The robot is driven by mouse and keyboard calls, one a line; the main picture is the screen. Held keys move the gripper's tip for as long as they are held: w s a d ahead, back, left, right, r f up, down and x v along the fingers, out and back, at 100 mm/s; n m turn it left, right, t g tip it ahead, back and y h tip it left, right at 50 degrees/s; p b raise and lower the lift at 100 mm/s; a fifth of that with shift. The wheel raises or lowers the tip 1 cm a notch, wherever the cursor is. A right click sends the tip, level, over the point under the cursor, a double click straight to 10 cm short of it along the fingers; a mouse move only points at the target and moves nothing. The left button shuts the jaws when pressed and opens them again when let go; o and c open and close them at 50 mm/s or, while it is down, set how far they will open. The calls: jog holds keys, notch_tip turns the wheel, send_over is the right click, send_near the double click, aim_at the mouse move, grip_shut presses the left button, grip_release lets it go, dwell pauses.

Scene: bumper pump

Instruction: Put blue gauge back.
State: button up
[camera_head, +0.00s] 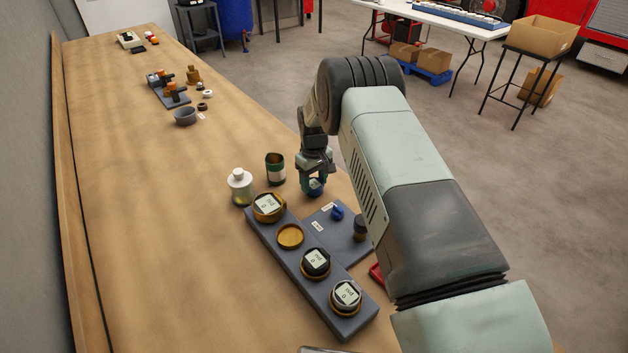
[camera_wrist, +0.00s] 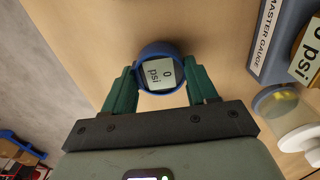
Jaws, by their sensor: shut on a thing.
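My gripper (camera_wrist: 160,90) is shut on the blue gauge (camera_wrist: 148,54), its green fingers at the sides of the blue rim. The gauge's face reads 0 psi in the wrist view. In the head view the blue gauge (camera_head: 316,187) hangs under my gripper, right of the dark green can and behind the grey panel. The grey gauge rack (camera_head: 328,303) stands nearer. It holds a brass-rimmed gauge (camera_head: 267,205), an empty brass-coloured seat (camera_head: 290,237), a black gauge (camera_head: 316,261) and a silver-grey gauge (camera_head: 346,294).
A white-capped bottle (camera_head: 240,187) stands at the rack's far end, beside the dark green can (camera_head: 275,169). A grey panel (camera_head: 325,227) with a blue knob (camera_head: 338,212) lies right of the rack. The bench left of the rack is clear.

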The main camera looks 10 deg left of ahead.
jog(key=o, duration=1.2)
jog(key=shift+f, duration=0.15)
jog(key=shift+o, duration=0.2)
notch_tip(320, 180, up, 13)
jog(key=shift+f, duration=0.2)
notch_tip(320, 180, up, 14)
jog(key=m+t, duration=0.1)
jog(key=m, duration=0.1)
send_over(314, 183)
jog(key=s+d, duration=0.3)
jog(key=d, duration=0.2)
jog(key=s+d+r+m+t, duration=0.1)
jog(key=s+d+r, duration=0.25)
jog(key=r, duration=0.25)
jog(key=s+d+r+m+t, duration=0.1)
jog(key=s+d+r, duration=0.1)
jog(key=s+r, duration=0.35)
jog(key=s+d+r+m+t, duration=0.1)
jog(key=s+d+r, duration=0.2)
jog(key=s, duration=0.4)
jog(key=s+d+r+m, duration=0.1)
jog(key=s+d+r, duration=0.25)
jog(key=s, duration=0.45)
jog(key=s+d+f+m+t, duration=0.1)
jog(key=s+d+f+m, duration=0.1)
jog(key=s, duration=1)
jog(key=shift+d+m+t, duration=0.3)
jog(key=shift+d, duration=0.2)
